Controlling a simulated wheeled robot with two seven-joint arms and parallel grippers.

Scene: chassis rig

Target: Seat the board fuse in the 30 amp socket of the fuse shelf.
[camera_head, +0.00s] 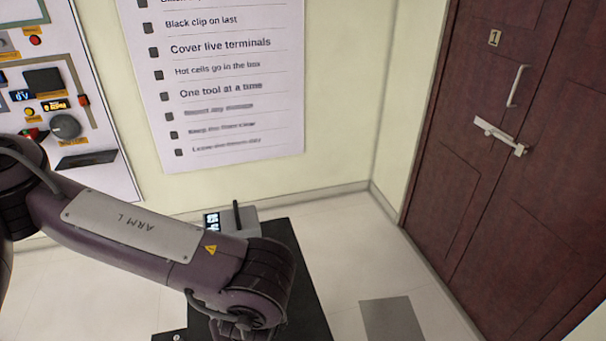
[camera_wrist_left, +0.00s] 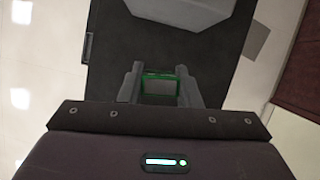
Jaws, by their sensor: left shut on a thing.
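My left gripper (camera_wrist_left: 160,88) shows in the left wrist view with its two grey fingers shut on a small green-edged piece, which looks like the board fuse (camera_wrist_left: 160,75). Its shape is mostly hidden between the fingers. The gripper is above a black surface. In the head view the left arm comes in from the left, and its wrist hides the fingers and the fuse. I cannot make out the fuse shelf or its 30 amp socket in either view. My right gripper is not in view.
A grey box (camera_head: 247,222) with a small display and a dark upright rod stands at the back of the black stand (camera_head: 308,290). A panel of controls (camera_head: 60,100) and a notice (camera_head: 230,80) are on the wall. A dark red door (camera_head: 500,150) is at right. Open floor lies between.

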